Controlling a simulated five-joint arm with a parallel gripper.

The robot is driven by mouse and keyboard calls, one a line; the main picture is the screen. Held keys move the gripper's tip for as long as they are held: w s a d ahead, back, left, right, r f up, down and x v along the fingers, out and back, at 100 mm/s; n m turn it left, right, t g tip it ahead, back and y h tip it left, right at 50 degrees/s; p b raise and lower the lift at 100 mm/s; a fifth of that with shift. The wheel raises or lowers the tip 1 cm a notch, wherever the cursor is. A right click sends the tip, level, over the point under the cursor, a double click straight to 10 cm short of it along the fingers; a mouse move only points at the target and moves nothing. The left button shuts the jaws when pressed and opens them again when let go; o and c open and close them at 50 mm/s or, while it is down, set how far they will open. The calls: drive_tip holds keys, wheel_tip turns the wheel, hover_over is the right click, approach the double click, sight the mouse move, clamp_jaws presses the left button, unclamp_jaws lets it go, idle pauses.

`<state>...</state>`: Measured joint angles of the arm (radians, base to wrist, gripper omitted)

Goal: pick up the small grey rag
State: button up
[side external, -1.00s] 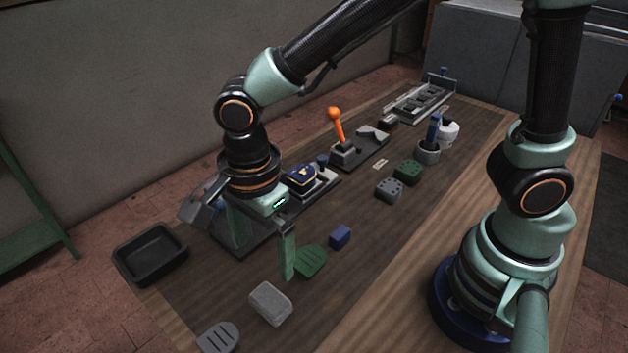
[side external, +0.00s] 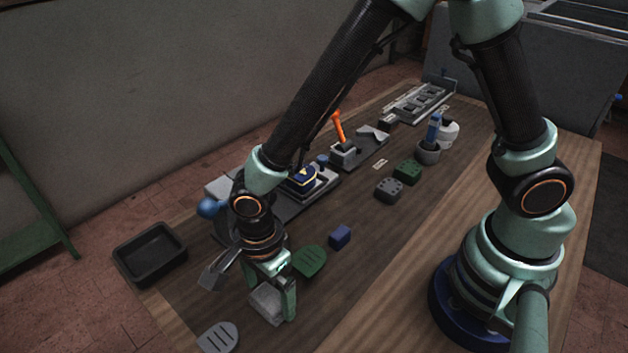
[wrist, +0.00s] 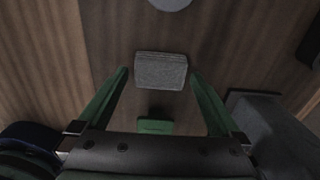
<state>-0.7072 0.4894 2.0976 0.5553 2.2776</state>
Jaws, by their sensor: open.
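The small grey rag (side external: 266,304) is a folded, light grey block lying on the dark wooden bench near its front left. My gripper (side external: 273,308) is low over it with its jaws open; the near green finger hides part of the rag in the side view. In the wrist view the rag (wrist: 161,71) lies between the two green fingertips, with small gaps on both sides. It appears to rest on the bench, and nothing is held.
A green heel piece (side external: 310,261) and a blue block (side external: 340,236) lie just behind the rag. A slotted grey heel piece (side external: 218,338) lies in front. A black tray (side external: 150,254) sits at left; the press (side external: 310,188) stands behind my gripper.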

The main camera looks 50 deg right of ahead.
sight(270, 298)
drive_tip(key=shift+f, duration=0.7)
drive_tip(key=c, duration=1.1)
drive_tip(key=shift+r, duration=0.2)
wheel_tip(270, 298, up, 20)
drive_tip(key=shift+f, duration=0.1)
